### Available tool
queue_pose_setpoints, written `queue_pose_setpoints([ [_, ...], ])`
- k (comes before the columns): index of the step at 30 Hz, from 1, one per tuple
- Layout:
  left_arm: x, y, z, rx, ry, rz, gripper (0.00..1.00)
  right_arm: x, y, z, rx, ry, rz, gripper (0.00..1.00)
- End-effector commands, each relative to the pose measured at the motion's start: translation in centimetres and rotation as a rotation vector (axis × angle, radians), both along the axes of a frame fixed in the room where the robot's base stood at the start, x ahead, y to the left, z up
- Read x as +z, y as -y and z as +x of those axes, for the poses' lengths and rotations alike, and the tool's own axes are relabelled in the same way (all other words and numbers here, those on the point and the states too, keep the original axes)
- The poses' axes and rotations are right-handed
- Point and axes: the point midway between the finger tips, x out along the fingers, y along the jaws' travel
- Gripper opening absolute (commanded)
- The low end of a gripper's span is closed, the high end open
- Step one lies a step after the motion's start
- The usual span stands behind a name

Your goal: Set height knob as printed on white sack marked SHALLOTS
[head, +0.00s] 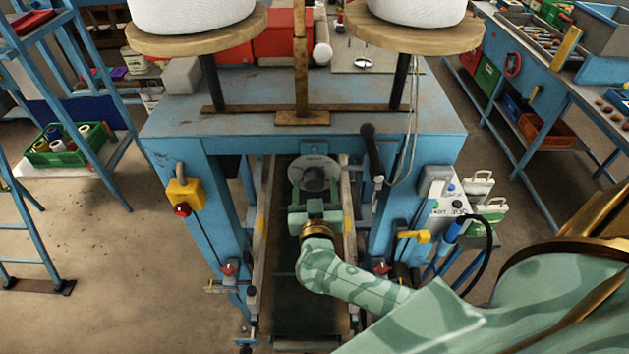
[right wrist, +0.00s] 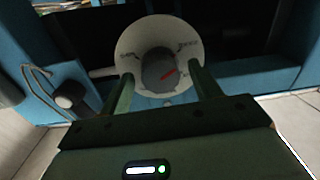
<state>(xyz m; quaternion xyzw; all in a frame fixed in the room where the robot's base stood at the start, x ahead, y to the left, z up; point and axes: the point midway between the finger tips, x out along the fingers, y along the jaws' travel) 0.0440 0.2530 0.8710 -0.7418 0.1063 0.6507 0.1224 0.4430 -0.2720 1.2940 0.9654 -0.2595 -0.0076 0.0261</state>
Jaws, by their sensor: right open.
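The height knob (right wrist: 158,72) is a dark grey disc on a pale round dial plate (right wrist: 160,33), with a red mark pointing to the upper right. Small print rings the plate, too small to read. In the head view the knob (head: 314,181) sits low on the blue frame. My right gripper (head: 318,196) is in front of it, open. In the right wrist view its fingers (right wrist: 161,80) stand left and right of the knob; contact cannot be told. Two white sacks (head: 190,12) (head: 420,8) are cut off at the top; no print on them shows. My left gripper is out of view.
The sacks stand on round wooden platforms (head: 200,40) (head: 425,38) above the blue bench (head: 260,95). A black-handled lever (head: 369,140) is right of the dial. A yellow box with a red button (head: 184,194) hangs on the left leg. A control box (head: 440,200) is at right.

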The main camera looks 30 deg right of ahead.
Motion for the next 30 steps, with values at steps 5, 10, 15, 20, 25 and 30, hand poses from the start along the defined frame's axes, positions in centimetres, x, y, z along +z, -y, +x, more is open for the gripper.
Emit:
queue_pose_setpoints([
  [5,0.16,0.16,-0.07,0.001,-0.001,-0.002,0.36,0.04,0.68,1.19,0.0,0.001,0.001,0.63],
  [10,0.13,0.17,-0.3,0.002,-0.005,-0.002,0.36,-0.03,0.76,1.31,0.0,0.0,0.001,0.63],
  [15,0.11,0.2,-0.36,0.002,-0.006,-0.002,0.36,-0.02,0.75,1.3,0.0,0.001,0.001,0.46],
  [20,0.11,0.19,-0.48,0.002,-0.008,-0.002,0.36,-0.01,0.73,1.29,0.0,0.001,0.001,0.18],
  [25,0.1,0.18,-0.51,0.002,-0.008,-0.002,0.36,-0.01,0.72,1.28,0.0,0.004,0.007,0.18],
  [30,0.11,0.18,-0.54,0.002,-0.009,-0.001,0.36,-0.01,0.73,1.29,0.0,0.026,0.043,0.18],
])
